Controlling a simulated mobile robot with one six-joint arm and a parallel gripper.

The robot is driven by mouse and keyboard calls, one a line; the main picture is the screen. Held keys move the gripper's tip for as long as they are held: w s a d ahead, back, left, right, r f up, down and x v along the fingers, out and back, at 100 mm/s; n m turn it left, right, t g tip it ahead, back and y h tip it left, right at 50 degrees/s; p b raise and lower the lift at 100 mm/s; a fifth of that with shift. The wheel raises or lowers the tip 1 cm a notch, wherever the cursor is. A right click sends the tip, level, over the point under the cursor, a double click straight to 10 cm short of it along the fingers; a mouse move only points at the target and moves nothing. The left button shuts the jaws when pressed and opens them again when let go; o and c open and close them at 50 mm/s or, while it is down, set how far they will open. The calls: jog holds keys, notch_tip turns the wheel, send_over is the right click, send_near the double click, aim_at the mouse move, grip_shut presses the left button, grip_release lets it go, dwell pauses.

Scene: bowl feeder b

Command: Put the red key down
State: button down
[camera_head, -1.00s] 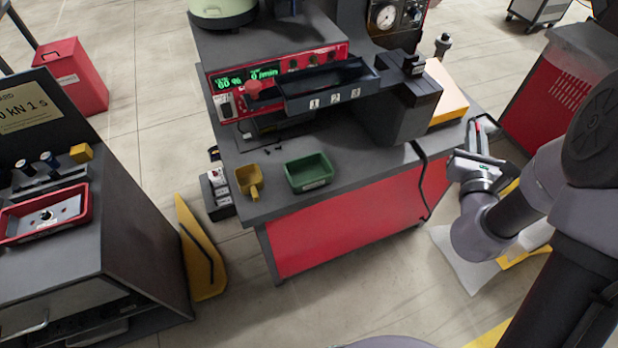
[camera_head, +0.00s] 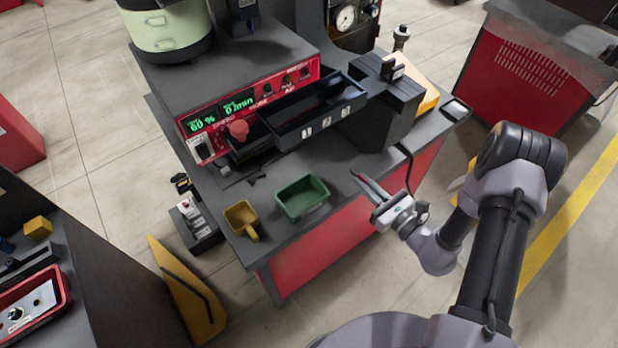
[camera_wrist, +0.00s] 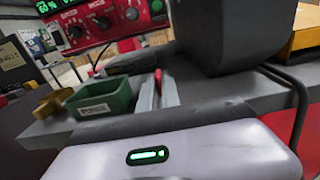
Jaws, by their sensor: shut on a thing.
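My gripper (camera_head: 366,185) reaches in from the right, over the front right part of the grey bench top (camera_head: 335,160). Its two long grey fingers point toward the back left and are closed together. In the wrist view my gripper (camera_wrist: 157,94) is shut on the red key (camera_wrist: 158,77), of which only a small red part shows between the fingertips. The rest of the key is hidden by the fingers. I cannot tell how high the key is above the bench.
A green labelled bin (camera_head: 302,199) and a yellow scoop (camera_head: 241,218) stand at the bench's front left. Bare bench lies between bin and block.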

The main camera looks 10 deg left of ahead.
jog(key=b, duration=0.2)
send_over(327, 185)
jog(key=shift+s+d+f, duration=0.1)
jog(key=shift+f, duration=0.4)
notch_tip(327, 185, down, 4)
jog(key=shift+r+b, duration=0.1)
jog(key=shift+b, duration=0.85)
jog(key=shift+r, duration=0.15)
jog(key=c, duration=1.8)
grip_release()
jog(key=shift+c, duration=0.2)
